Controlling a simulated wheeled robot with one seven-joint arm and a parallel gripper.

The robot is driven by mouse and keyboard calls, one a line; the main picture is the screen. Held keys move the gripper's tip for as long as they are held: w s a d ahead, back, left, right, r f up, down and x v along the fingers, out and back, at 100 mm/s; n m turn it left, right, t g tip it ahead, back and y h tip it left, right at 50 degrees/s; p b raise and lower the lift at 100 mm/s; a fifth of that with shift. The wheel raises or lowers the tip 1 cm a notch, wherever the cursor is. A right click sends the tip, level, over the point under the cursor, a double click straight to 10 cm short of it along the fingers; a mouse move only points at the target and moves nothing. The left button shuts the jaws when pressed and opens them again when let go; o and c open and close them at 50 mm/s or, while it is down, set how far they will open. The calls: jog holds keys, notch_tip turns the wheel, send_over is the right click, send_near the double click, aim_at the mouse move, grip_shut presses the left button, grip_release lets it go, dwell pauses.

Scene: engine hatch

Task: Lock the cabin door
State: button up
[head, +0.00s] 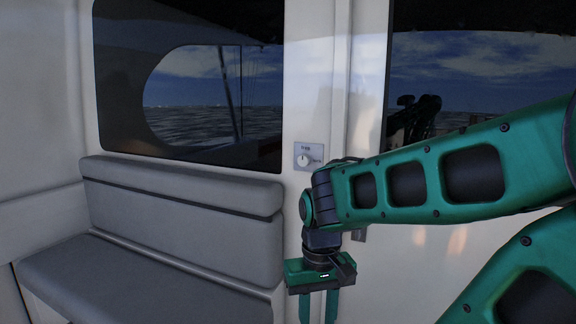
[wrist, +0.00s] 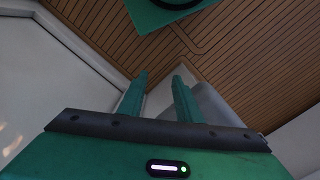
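The cabin door (head: 455,265) is a pale panel with a dark window, at the right in the head view and partly behind my arm. A small plate with a round white knob (head: 306,159) sits on the pale post left of the door. A small grey fitting (head: 359,235) shows beside my arm at the door's left edge; most of it is hidden, so I cannot tell if it is the lock. My gripper (head: 319,308) points down below the knob, in front of the post. Its two green fingers (wrist: 158,98) are apart with nothing between them in the wrist view.
A grey cushioned bench (head: 150,285) with a backrest (head: 180,195) runs along the left wall under a dark window (head: 200,100). The wrist view shows a slatted wood floor (wrist: 215,35) below, with part of a green base at its top edge.

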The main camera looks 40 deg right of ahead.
jog(key=shift+s+d, duration=0.1)
jog(key=shift+d, duration=0.2)
jog(key=o, duration=0.4)
jog(key=shift+s, duration=0.1)
jog(key=shift+o, duration=0.7)
jog(key=shift+s+d+r, duration=0.2)
jog(key=shift+d+r, duration=0.05)
jog(key=shift+d, duration=0.05)
jog(key=n+t+h, duration=0.3)
jog(key=t+h, duration=0.2)
jog(key=h, duration=1.2)
send_near(302, 162)
jog(key=x, duration=0.8)
jog(key=shift+w+d, duration=0.1)
jog(key=shift+d, duration=0.15)
